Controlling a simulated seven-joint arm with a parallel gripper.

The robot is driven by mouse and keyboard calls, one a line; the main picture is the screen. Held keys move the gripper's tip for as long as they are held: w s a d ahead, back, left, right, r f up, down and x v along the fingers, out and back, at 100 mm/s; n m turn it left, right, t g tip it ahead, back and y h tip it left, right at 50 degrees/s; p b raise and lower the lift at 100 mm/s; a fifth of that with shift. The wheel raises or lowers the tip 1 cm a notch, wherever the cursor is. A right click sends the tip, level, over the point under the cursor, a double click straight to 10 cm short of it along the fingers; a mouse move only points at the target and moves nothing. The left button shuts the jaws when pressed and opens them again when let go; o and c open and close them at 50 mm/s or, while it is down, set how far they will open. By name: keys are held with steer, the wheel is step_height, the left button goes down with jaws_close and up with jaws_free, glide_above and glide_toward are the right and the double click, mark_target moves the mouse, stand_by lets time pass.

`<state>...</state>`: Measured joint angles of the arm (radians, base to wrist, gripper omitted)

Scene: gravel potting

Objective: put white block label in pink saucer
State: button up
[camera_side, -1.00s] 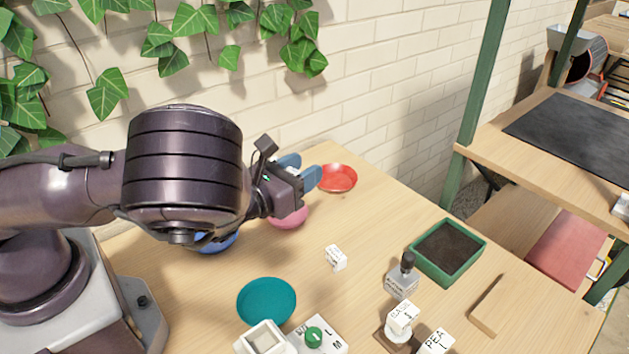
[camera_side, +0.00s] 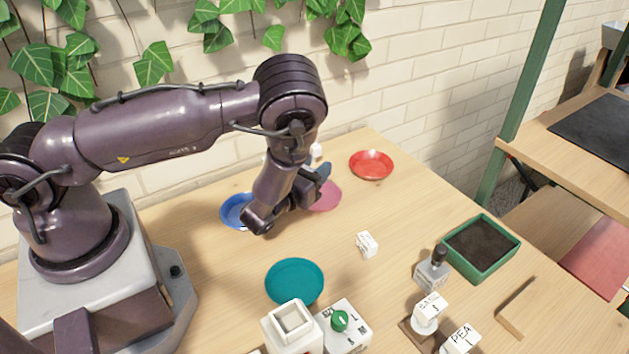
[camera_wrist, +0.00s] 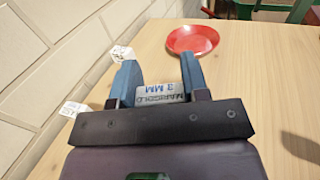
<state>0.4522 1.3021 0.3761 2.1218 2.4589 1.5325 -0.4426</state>
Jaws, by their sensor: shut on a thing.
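My gripper (camera_side: 319,168) is low at the back of the table, beside the pink saucer (camera_side: 326,196), and partly covers it. In the wrist view its blue fingers (camera_wrist: 158,68) are shut on a pale label block (camera_wrist: 160,92) reading "MARIGOLD 3 MM", upside down. The side view hides this held block. Whether it touches the table cannot be told. One white block (camera_side: 317,150) shows just beyond the fingers. The wrist view shows two white blocks to the left, one farther (camera_wrist: 122,52) and one nearer (camera_wrist: 73,108). The pink saucer is not visible in the wrist view.
A red saucer (camera_side: 371,165) is to the right, a blue saucer (camera_side: 235,212) to the left and a teal saucer (camera_side: 294,283) in front. Another white block (camera_side: 367,244) stands mid-table. A bottle (camera_side: 432,270) and green tray (camera_side: 482,272) are at right. The brick wall is close behind.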

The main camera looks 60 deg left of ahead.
steer(key=shift+f, duration=1.7)
steer(key=o, duration=0.9)
steer(key=shift+f, duration=0.1)
